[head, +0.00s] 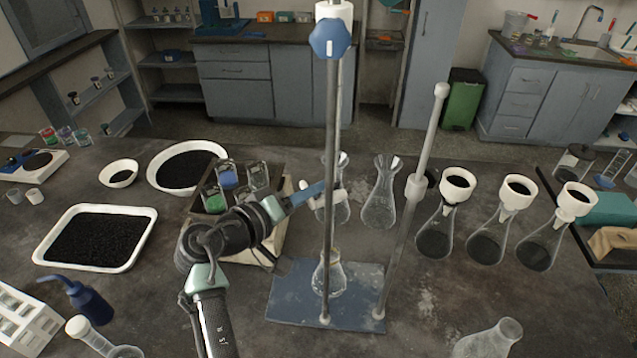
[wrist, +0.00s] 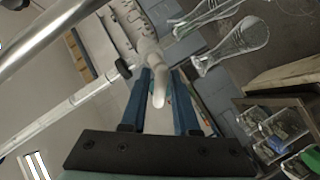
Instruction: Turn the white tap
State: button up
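The white tap (head: 337,195) sits partly behind the stand's upright rod (head: 331,130) in the head view, above a small flask (head: 330,278) on the blue base plate (head: 283,300). In the wrist view, the rounded white end of the tap (wrist: 158,92) points at the camera, between my two blue fingers. My gripper (head: 318,188) reaches the tap from the left. In the wrist view my gripper (wrist: 159,74) looks open, with fingers either side of the tap and narrow gaps showing. Contact cannot be made out, and the rod hides part of the tap in the head view.
A second metal rod (head: 410,205) rises from the plate's right side. An empty flask (head: 380,195) stands behind, and several flasks with black-filled funnels (head: 458,186) stand right. A crate of jars (head: 275,240) is close by my arm. A white tray (head: 60,255) lies left.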

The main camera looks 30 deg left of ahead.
jog(key=shift+x, duration=1.1)
grip_shut()
